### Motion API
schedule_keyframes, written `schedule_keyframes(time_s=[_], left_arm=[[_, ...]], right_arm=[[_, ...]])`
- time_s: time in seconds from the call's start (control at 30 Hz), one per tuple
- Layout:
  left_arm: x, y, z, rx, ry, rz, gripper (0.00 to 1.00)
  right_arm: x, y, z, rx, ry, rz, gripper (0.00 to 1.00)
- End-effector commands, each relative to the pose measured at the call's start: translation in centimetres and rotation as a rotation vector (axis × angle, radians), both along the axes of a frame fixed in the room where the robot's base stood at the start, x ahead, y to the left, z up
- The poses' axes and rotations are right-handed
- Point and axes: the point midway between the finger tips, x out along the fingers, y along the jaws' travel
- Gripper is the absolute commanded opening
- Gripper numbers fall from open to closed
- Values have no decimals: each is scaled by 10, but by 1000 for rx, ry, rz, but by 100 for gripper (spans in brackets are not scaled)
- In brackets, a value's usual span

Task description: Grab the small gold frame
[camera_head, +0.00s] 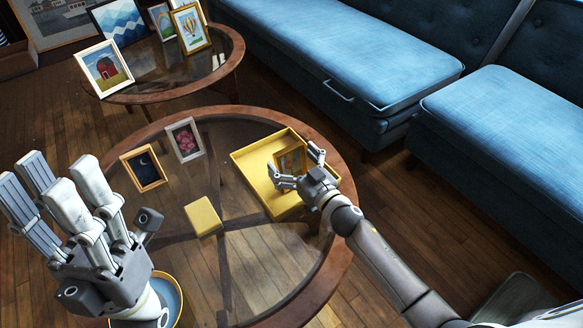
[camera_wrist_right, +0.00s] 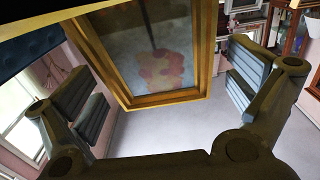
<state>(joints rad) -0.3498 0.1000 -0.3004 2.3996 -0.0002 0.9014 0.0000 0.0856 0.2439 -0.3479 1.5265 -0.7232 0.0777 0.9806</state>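A small gold frame (camera_head: 291,160) stands in the yellow tray (camera_head: 256,165) on the near round table. In the right wrist view the gold frame (camera_wrist_right: 158,101) hangs large at the upper middle, with a pinkish picture behind glass; its top is cut off. My right gripper (camera_head: 297,166) is at the frame, its fingers on either side. In the right wrist view the fingers are spread wide, with visible gaps to the frame. My left gripper (camera_head: 58,188) is at the lower left, fingers spread and empty, away from the tray.
The near glass table (camera_head: 325,268) also bears a moon-picture frame (camera_head: 155,184), a grey frame (camera_head: 185,155) and a yellow block (camera_head: 203,217). A second round table (camera_head: 220,72) with several frames stands behind. Blue sofas (camera_head: 340,60) line the right. A bowl (camera_head: 171,285) is partly hidden by my left gripper.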

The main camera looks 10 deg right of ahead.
Motion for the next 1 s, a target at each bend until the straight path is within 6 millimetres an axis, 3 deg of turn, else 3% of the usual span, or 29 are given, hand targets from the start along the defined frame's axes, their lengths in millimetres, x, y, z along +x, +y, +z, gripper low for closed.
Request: schedule_keyframes(time_s=[0.07, 0.4, 0.77, 1.0], left_arm=[[0, 0, 0, 0, 1, 0, 40], [0, 0, 0, 1, 2, 0, 40], [2, -1, 3, 4, 11, 0, 40], [26, -6, 7, 44, 133, 10, 40]], right_arm=[[0, 0, 0, 0, 0, 0, 90], [0, 0, 0, 0, 0, 0, 47], [0, 0, 5, 1, -2, 0, 47], [0, 0, 20, 1, -2, 0, 47]])
